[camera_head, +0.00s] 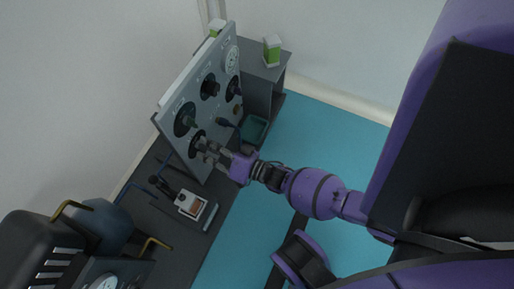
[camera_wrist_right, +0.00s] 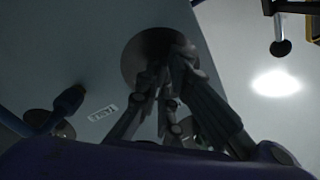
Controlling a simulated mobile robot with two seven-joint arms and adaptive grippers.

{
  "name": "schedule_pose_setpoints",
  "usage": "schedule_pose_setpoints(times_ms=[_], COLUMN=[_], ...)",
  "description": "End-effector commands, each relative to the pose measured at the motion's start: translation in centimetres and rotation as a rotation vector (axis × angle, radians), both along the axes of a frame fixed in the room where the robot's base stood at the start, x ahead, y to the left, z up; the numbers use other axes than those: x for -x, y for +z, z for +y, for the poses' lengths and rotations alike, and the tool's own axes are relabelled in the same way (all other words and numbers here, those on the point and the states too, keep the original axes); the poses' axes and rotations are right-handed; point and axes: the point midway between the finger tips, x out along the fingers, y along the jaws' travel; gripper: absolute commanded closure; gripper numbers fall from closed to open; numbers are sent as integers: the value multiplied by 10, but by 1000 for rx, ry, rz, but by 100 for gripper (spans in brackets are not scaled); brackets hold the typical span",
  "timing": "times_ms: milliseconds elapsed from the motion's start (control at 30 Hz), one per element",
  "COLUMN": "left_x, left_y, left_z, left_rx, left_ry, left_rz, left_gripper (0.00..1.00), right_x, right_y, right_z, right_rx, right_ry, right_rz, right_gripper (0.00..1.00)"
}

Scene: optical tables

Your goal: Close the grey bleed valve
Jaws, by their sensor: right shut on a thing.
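The upright grey panel (camera_head: 178,104) carries several round dark valves and a gauge. The grey bleed valve appears to be the one at the panel's lower edge, with a dark round base (camera_head: 196,139) that also shows in the right wrist view (camera_wrist_right: 138,55). My right gripper (camera_head: 206,151) reaches it from the right and is shut on its handle. In the right wrist view the fingers (camera_wrist_right: 170,75) close in front of the dark base and hide most of the handle. How far the valve is turned cannot be told. My left gripper is not in view.
A blue-handled valve (camera_wrist_right: 68,103) sits beside a small white label (camera_wrist_right: 103,112). A green tray (camera_head: 254,130) is right of the panel. The blue floor (camera_head: 330,140) is open.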

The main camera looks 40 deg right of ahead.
Motion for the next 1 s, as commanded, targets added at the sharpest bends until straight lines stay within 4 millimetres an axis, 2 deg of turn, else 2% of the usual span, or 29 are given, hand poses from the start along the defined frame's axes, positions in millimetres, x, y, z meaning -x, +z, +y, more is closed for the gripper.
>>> schedule_pose_setpoints(times_ms=[600, 1000], left_x=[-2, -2], left_y=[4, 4], left_z=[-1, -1], left_rx=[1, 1], left_ry=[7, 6], left_rz=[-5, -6], left_gripper=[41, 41], right_x=[1, 1], right_y=[-1, -1], right_z=[-1, -1], right_rx=[515, 682], right_ry=[-1, -1], right_rz=[-185, -246], right_gripper=[100, 100])
